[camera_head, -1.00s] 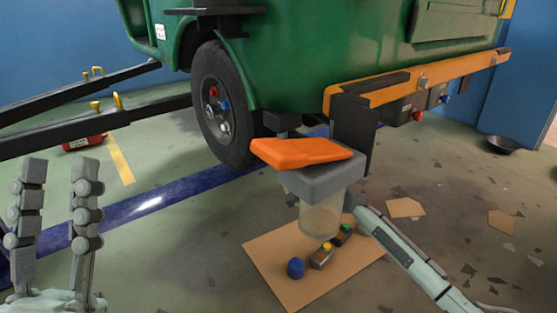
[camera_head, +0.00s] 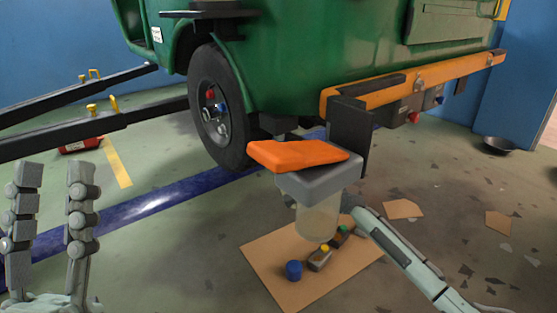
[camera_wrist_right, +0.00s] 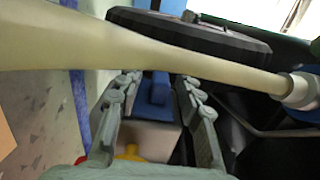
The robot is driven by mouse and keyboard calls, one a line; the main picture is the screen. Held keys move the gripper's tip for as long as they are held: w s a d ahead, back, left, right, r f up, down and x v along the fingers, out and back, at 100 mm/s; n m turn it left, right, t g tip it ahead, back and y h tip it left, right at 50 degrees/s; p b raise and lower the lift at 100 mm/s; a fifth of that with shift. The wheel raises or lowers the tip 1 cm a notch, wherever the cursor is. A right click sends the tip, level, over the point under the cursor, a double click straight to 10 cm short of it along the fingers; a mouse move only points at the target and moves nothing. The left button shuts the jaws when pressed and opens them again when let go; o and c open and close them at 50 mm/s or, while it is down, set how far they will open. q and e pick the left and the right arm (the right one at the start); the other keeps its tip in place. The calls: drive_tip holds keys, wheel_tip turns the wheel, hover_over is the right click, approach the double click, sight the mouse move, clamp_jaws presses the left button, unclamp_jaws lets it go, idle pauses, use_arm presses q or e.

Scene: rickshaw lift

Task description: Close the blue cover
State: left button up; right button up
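In the right wrist view, a blue part (camera_wrist_right: 155,90), which may be the blue cover, stands between the fingers of my right gripper (camera_wrist_right: 158,80). The fingers are apart on either side of it; I cannot tell whether they touch it. In the head view my right forearm reaches in from the lower right toward the vehicle's underside, and its gripper is hidden behind the clear container. My left gripper (camera_head: 55,178) is open and empty at the lower left, well away from the vehicle. A small blue-capped item (camera_head: 294,270) lies on the cardboard.
A green vehicle (camera_head: 300,65) with a black wheel (camera_head: 217,108) fills the back. An orange-topped grey box (camera_head: 322,180) over a clear container (camera_head: 318,222) stands before my right arm. Cardboard (camera_head: 265,255) lies below. A cream hose (camera_wrist_right: 150,45) crosses the right wrist view.

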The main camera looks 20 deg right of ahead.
drive_tip(key=v, duration=1.2)
drive_tip(key=shift+r, duration=0.1)
